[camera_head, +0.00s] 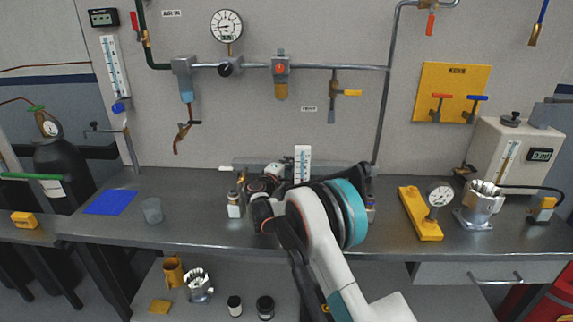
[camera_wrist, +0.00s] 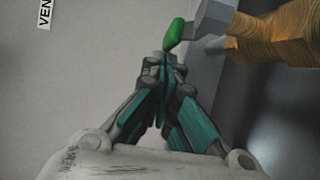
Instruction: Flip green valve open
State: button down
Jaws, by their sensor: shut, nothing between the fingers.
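In the wrist view, a green valve handle (camera_wrist: 176,34) is at the top, just beyond my fingertips. It is attached to a grey metal part (camera_wrist: 213,20) beside a ribbed brass fitting (camera_wrist: 275,35). My gripper (camera_wrist: 166,62) has its fingers brought together with nothing between them. The tips are close to the lower end of the handle; I cannot tell whether they touch it. In the head view my arm covers the middle of the bench, and I cannot make out this green handle or my fingertips there.
A grey bench (camera_head: 190,215) runs along the wall. A yellow-based gauge (camera_head: 438,195) and a metal housing (camera_head: 479,205) stand right of my arm. A small bottle (camera_head: 235,205) is close on its left. A blue mat (camera_head: 111,202) and a cup (camera_head: 152,210) are farther left.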

jog(key=shift+w+d, duration=0.15)
jog(key=shift+d, duration=0.3)
dwell(0.4)
jog(key=shift+r, duration=0.1)
notch_tip(320, 180, up, 10)
dwell(0.4)
